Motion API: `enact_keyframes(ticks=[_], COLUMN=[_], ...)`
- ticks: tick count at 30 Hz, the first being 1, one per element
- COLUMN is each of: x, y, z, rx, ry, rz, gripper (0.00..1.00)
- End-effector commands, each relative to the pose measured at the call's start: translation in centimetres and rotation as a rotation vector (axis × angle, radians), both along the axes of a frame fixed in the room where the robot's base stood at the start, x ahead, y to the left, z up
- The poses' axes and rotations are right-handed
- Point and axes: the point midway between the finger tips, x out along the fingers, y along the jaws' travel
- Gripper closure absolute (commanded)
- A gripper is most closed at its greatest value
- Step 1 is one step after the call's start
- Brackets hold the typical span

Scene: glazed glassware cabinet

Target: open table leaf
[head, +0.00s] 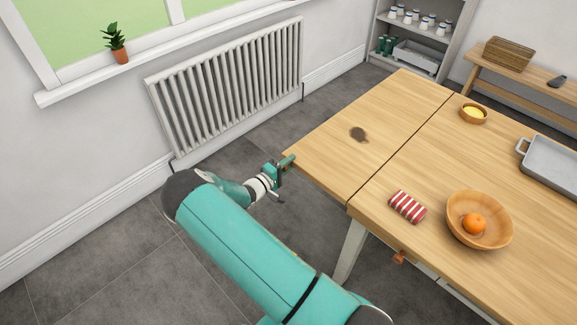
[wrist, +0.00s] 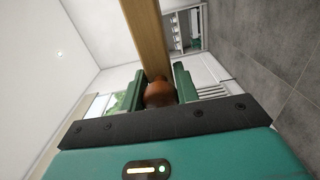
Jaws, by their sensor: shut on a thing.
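The table leaf (head: 375,125) is a light wood panel at the left end of the table (head: 440,165), level with it. A dark seam runs between them. My gripper (head: 286,163) is at the leaf's near left corner. In the wrist view, the green fingers of my gripper (wrist: 159,84) are shut on a round brown knob (wrist: 160,95). The knob sits against the edge of the leaf, which also shows in the wrist view (wrist: 147,35). In the head view this knob is hidden by the gripper.
A dark spot (head: 358,134) lies on the leaf. A striped cloth (head: 407,206), a wooden bowl (head: 479,219) with an orange and a small yellow-filled bowl (head: 473,113) stand on the main top. Another knob (head: 399,257) is below its edge. Floor is free towards the radiator (head: 228,88).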

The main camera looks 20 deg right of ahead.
Motion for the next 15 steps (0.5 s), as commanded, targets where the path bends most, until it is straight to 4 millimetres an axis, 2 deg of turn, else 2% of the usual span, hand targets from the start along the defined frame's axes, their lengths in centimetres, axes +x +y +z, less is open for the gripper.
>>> enact_keyframes(ticks=[1, 8, 9, 12, 15], x=[0.24, 0.25, 0.26, 0.23, 0.18], y=[0.09, 0.03, 0.02, -0.01, -0.02], z=[0.61, 0.77, 0.78, 0.71, 0.59], rx=[-0.009, -0.011, -0.011, -0.010, -0.009], ry=[-0.012, -0.014, -0.014, -0.012, -0.010], rz=[0.001, 0.000, -0.001, -0.001, -0.001], gripper=[1.00, 1.00, 0.64, 0.49, 0.49])
